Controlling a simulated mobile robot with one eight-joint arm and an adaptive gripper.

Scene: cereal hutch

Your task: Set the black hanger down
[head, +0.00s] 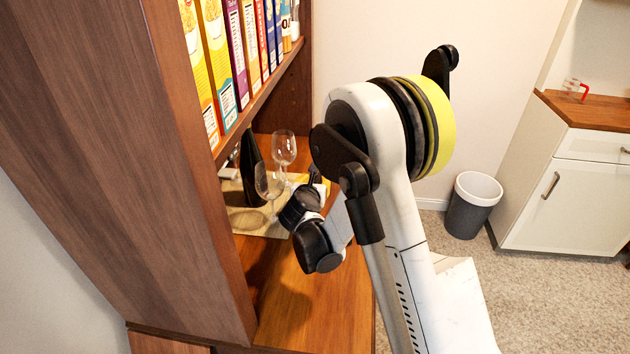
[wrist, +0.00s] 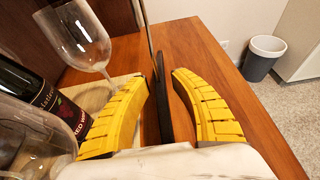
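In the wrist view the black hanger (wrist: 163,100) appears nearly edge-on as a thin dark upright strip, with a thin rod rising above it. It is between the two yellow fingers of my gripper (wrist: 160,80). A narrow gap shows on each side of the strip, so the fingers look open around it rather than pressed on it. The strip's lower end is hidden near the pale gripper body, and I cannot tell whether it touches the wooden surface (wrist: 205,50). In the head view my arm hides the fingers, and I cannot make out the hanger there.
Left of my gripper are a wine glass (wrist: 82,40), a second glass (wrist: 35,145) and a dark wine bottle (wrist: 35,95) on a tan mat (head: 252,222). Cereal boxes (head: 240,50) fill the shelf above. Bare wood (head: 300,300) lies in front. A bin (head: 472,208) stands on the floor.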

